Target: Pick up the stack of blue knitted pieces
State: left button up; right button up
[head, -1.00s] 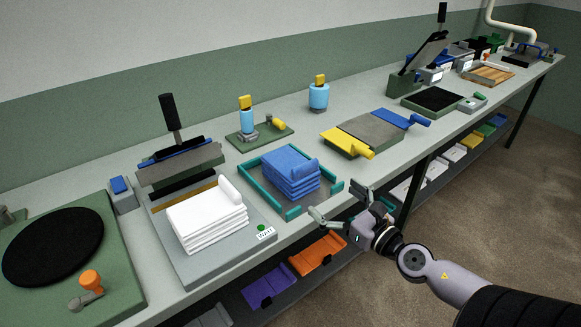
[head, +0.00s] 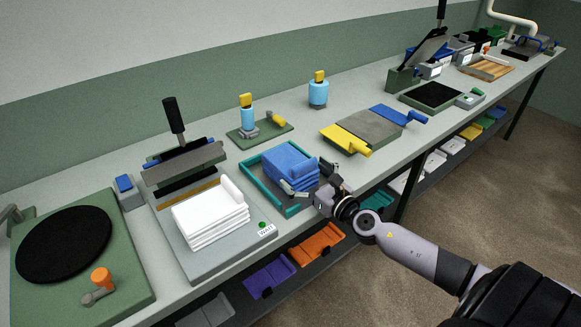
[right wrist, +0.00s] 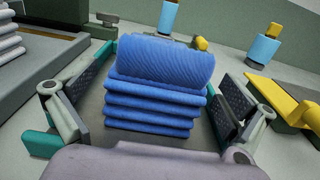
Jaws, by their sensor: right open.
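The stack of blue knitted pieces (head: 287,165) lies in a grey tray with a teal rim (head: 255,184) on the bench. It is several folded layers with a rolled piece on top. My right gripper (head: 309,184) is open at the tray's front side, its fingers reaching towards the stack. In the right wrist view the blue stack (right wrist: 158,88) sits between the two open fingers (right wrist: 158,110), with a gap showing on each side. My left gripper is not in view.
A white folded stack (head: 210,213) lies on a press at the left of the tray. A yellow-handled board (head: 362,131) lies to the right. Blue bottles with yellow caps (head: 318,92) stand behind. A lower shelf holds coloured trays, including an orange one (head: 316,244).

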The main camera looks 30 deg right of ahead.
aim_at(290, 164)
jog(key=shift+w+a, duration=0.15)
jog(key=shift+w, duration=1.7)
jog(key=c, duration=1.2)
